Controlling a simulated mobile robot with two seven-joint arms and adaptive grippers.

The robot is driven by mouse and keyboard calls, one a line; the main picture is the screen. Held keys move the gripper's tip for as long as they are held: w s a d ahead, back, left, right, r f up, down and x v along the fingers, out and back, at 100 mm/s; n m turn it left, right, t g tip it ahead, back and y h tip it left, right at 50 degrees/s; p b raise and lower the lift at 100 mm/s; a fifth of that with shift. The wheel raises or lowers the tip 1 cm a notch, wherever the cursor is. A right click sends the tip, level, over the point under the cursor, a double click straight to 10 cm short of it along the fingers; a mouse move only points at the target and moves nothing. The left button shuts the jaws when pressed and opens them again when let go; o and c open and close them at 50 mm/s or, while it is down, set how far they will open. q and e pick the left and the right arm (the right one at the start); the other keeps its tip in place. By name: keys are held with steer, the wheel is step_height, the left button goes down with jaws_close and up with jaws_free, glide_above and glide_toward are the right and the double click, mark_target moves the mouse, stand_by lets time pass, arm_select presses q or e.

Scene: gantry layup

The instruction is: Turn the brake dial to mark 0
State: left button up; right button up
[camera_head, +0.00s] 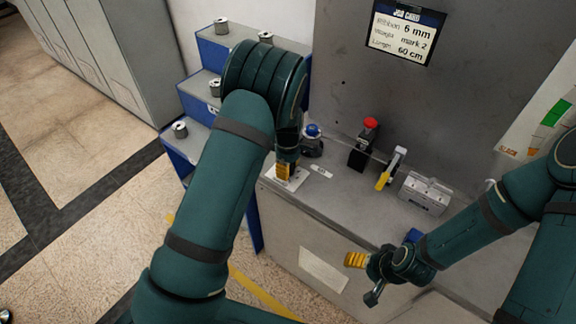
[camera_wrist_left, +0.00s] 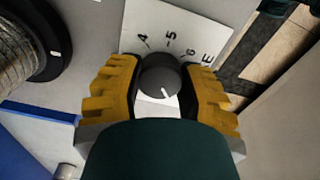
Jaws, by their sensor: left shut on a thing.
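The brake dial (camera_wrist_left: 160,75) is a dark grey round knob on a white scale plate (camera_wrist_left: 185,30) in the left wrist view. Numbers 4, 5 and 6 show on the plate beyond the knob; mark 0 is not in sight. A white pointer line on the knob faces the near side, towards my palm, slightly right. My left gripper (camera_wrist_left: 160,88) has its yellow fingers on both sides of the knob, shut on it. In the head view my left gripper (camera_head: 283,171) is over the plate at the bench's left end. My right gripper (camera_head: 364,279) is open and empty in front of the bench.
On the bench (camera_head: 330,205) stand a blue-topped part (camera_head: 312,140), a red-knobbed device (camera_head: 365,143), a yellow-handled lever (camera_head: 390,170) and a metal block (camera_head: 426,193). A job card (camera_head: 403,33) hangs behind. Blue steps (camera_head: 205,85) with spools stand left. A dark spool (camera_wrist_left: 35,40) is beside the dial.

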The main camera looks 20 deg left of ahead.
arm_select(q)
steer(key=shift+n, duration=0.3)
stand_by(0.4)
steer(key=o, duration=1.2)
step_height(320, 180, up, 12)
